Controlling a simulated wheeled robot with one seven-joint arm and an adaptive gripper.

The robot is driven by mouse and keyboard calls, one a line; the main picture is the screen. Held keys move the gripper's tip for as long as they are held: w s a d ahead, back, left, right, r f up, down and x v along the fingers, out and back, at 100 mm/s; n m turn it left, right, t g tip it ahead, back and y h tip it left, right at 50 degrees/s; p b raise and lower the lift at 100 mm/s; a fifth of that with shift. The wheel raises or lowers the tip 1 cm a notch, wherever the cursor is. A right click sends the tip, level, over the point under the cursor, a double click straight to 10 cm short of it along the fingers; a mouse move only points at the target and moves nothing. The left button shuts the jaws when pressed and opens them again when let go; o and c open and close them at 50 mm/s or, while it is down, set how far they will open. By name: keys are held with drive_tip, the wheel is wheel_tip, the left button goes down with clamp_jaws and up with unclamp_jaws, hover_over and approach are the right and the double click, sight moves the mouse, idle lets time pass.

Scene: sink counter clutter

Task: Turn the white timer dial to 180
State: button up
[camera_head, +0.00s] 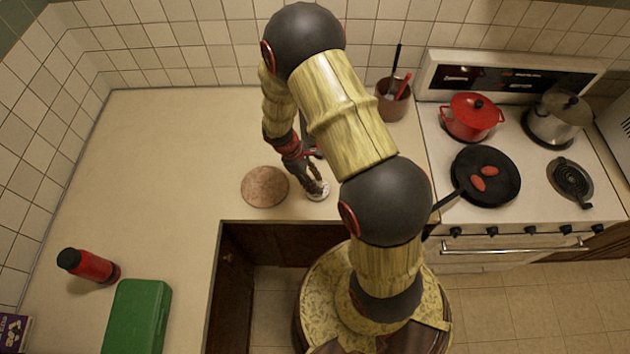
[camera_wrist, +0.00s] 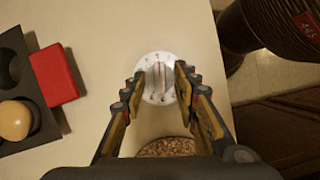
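The white timer dial (camera_wrist: 158,77) lies on the counter in the wrist view, a round disc with small marks around its rim and a raised grip bar across its middle. Its numbers are too small to read. In the head view the dial (camera_head: 318,193) shows near the counter's front edge, partly covered by my fingers. My gripper (camera_wrist: 160,75) is open, its two fingertips on either side of the grip bar with a visible gap to each side. In the head view my gripper (camera_head: 317,184) points down at the dial. Whether the fingertips touch the dial's face cannot be told.
A round cork mat (camera_head: 265,187) lies just left of the dial. A red block (camera_wrist: 54,75) and a dark tray (camera_wrist: 36,135) with a round tan thing show in the wrist view. A utensil pot (camera_head: 393,99) and the stove (camera_head: 436,140) stand to the right.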

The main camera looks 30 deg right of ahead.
drive_tip(key=shift+c, duration=1.2)
clamp_jaws()
drive_tip(key=shift+s, duration=0.1)
drive_tip(key=shift+m, duration=0.6)
drive_tip(key=m+y, duration=0.1)
drive_tip(key=m, duration=0.1)
drive_tip(key=m+g, duration=0.1)
drive_tip(key=shift+d+m+y+b, duration=0.2)
drive_tip(key=shift+m+y+b, duration=0.2)
drive_tip(key=shift+d+m+y+b, duration=0.15)
drive_tip(key=shift+m+y+b, duration=0.5)
drive_tip(key=shift+m, duration=1.65)
drive_tip(key=shift+y, duration=0.25)
